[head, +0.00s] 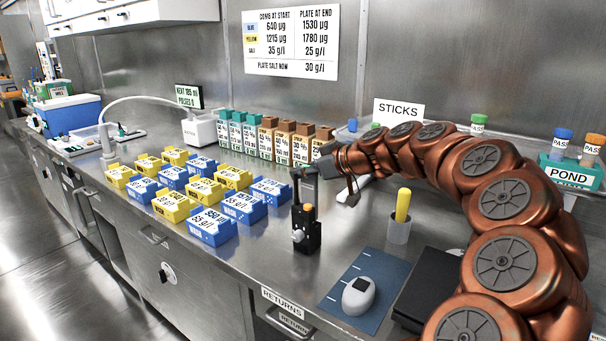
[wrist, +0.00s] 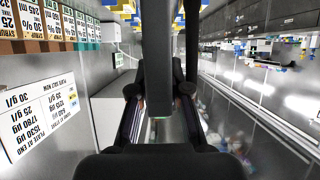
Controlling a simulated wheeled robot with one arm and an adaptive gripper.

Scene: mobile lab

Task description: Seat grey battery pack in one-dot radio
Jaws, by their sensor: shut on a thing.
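A small black upright device (head: 306,236) with an orange top knob and a pale round knob on its front stands on the steel bench; I see no dots on it. My gripper (head: 302,174) is just above its top left. A thin dark upright piece (head: 297,190) runs between the fingertips and the device; I cannot tell whether it belongs to the device. In the wrist view a dark bar (wrist: 158,50) lies between the fingers of my gripper (wrist: 158,110), which is shut on it. I cannot make out a grey battery pack or a one-dot radio.
Rows of yellow and blue labelled blocks (head: 205,190) stand left of the device, with labelled boxes (head: 262,138) behind. On the right are a cup with a yellow stick (head: 400,230), a blue mat (head: 352,272) with a white handset (head: 358,296), and a dark slab (head: 428,285).

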